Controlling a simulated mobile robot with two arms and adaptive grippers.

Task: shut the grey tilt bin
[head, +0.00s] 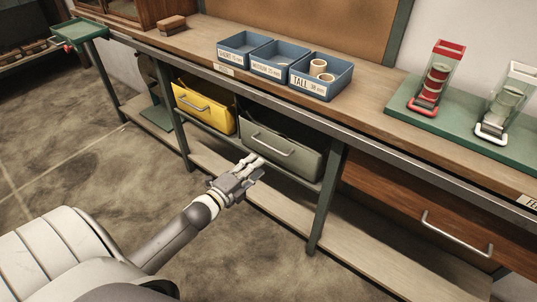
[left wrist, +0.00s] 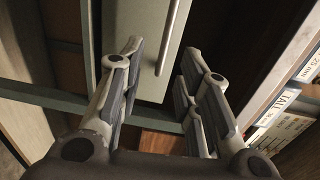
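The grey tilt bin (head: 295,160) hangs under the bench, right of the yellow bin. Its front leans outward and a dark gap shows along its top, so it looks tilted open. Its pale bar handle (head: 268,144) runs across the front. My left gripper (head: 256,166) is just in front of and below the handle, fingers pointing at the bin. In the left wrist view the gripper (left wrist: 162,62) is open and empty, with the bin's front (left wrist: 147,25) and handle (left wrist: 172,35) beyond and between the fingertips. Contact cannot be told. My right gripper is not in view.
The yellow bin (head: 203,112) is beside the grey one, with a dark gap at its top. Green bench legs (head: 327,200) stand nearby. Blue trays (head: 320,88) and a green board (head: 460,130) are on the bench. A wooden drawer (head: 400,205) is at right. Floor in front is clear.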

